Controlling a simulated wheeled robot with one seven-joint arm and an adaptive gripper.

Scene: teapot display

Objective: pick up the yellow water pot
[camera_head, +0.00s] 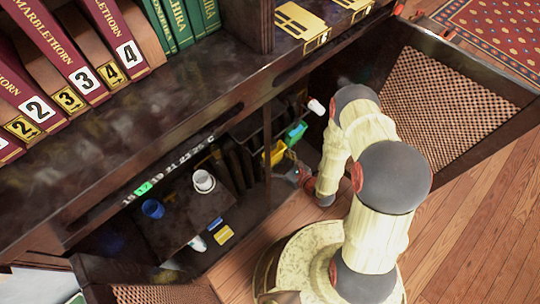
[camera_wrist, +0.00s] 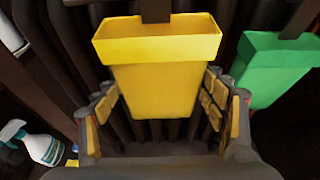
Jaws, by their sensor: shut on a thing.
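The yellow water pot (camera_wrist: 157,82) is a tapered, squarish tub with a wide rim, upright in the middle of the wrist view. My gripper (camera_wrist: 157,105) is shut on the pot, with one padded finger along each side below the rim. In the head view the yellow pot (camera_head: 274,153) shows small inside the dark cabinet. My gripper (camera_head: 300,172) is at its right there, partly hidden by my arm. Whether the pot touches a support behind or beneath it cannot be told.
A green pot (camera_wrist: 277,68) is close to the right finger. A spray bottle (camera_wrist: 36,143) stands at lower left. Dark slats lie behind the pots. In the head view, a shelf of books (camera_head: 75,50) overhangs the cabinet, and an open mesh door (camera_head: 445,100) is at right.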

